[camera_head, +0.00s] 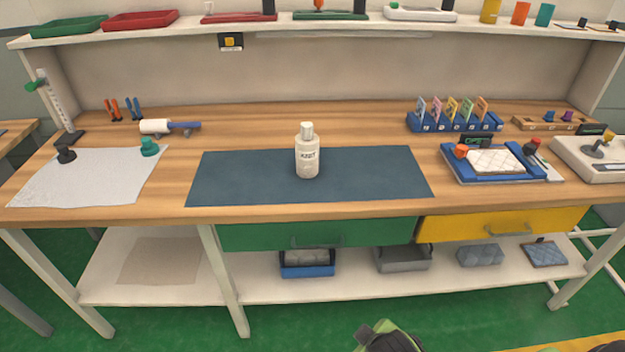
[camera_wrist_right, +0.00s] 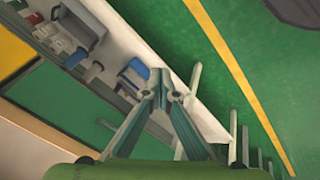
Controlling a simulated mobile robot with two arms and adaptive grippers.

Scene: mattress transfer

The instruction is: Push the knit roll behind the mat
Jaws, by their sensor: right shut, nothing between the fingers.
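A dark blue mat (camera_head: 245,180) lies flat on the wooden bench, near its front edge. A white bottle (camera_head: 307,158) with printed lettering stands upright on the mat. A white roll with a blue handle (camera_head: 156,126) lies on the bench behind and left of the mat, apart from it; its knit texture is too small to tell. In the right wrist view my right gripper (camera_wrist_right: 161,82) is shut and empty, away from the bench top, with green floor and the lower shelf beyond it. My left gripper is not in view.
A grey-white sheet (camera_head: 90,180) lies left of the mat. A blue rack (camera_head: 455,124) and a blue tray with a white quilted pad (camera_head: 493,161) stand to the right. The bench behind the mat's middle is clear. An upper shelf (camera_head: 360,30) spans the back.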

